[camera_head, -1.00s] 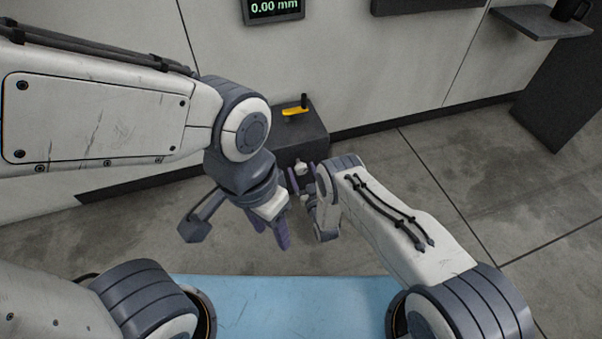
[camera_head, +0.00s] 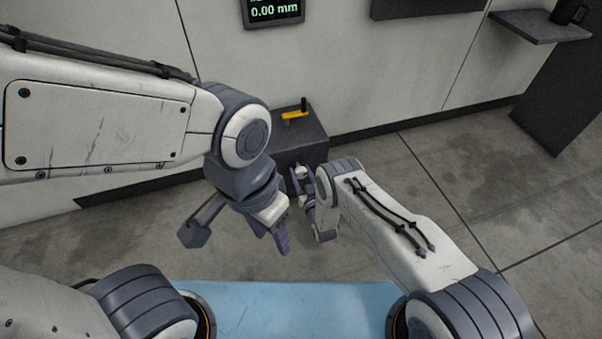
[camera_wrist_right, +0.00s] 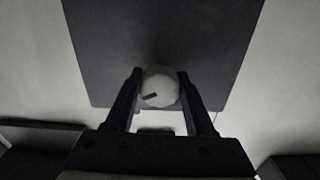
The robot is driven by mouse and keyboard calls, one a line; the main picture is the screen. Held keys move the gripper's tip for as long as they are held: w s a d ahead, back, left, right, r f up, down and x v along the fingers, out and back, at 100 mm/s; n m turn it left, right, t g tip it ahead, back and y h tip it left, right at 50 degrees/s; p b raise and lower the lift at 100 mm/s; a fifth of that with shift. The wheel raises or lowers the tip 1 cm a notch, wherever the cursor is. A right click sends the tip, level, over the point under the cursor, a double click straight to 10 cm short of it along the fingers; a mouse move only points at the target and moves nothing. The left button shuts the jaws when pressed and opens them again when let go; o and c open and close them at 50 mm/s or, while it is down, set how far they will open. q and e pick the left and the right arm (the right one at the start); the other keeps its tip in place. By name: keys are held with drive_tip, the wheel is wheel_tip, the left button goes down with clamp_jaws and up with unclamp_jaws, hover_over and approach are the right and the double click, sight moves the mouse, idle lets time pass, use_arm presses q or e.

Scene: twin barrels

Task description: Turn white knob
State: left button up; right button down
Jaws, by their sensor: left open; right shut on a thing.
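The white knob (camera_head: 301,172) is on the front of a dark box by the wall. In the right wrist view the knob (camera_wrist_right: 160,86) is round and pale, with a short dark mark on its face left of centre. My right gripper (camera_wrist_right: 159,77) has one finger on each side of the knob and is shut on it; in the head view this gripper (camera_head: 302,181) is small and partly hidden by its own wrist. My left gripper (camera_head: 275,238) is open and empty, lower and to the left, apart from the box.
The dark box (camera_head: 306,133) carries a yellow lever with a black handle (camera_head: 295,114) on top. A wall display (camera_head: 274,11) reads 0.00 mm. A shelf with a dark mug (camera_head: 540,25) is at upper right. A blue surface (camera_head: 300,308) lies at the bottom.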

drive_tip(key=m+p, duration=0.1)
drive_tip(key=m, duration=0.5)
drive_tip(key=shift+s, duration=0.1)
drive_tip(key=m, duration=0.6)
drive_tip(key=shift+a+m+p, duration=0.1)
drive_tip(key=shift+m+p, duration=0.2)
drive_tip(key=shift+m, duration=0.1)
drive_tip(key=m, duration=0.6)
drive_tip(key=m+p, duration=0.1)
drive_tip(key=m, duration=0.5)
drive_tip(key=shift+s, duration=0.1)
drive_tip(key=shift+m, duration=0.3)
drive_tip(key=shift+c, duration=2.4)
unclamp_jaws()
drive_tip(key=shift+o, duration=1.1)
drive_tip(key=shift+r, duration=0.1)
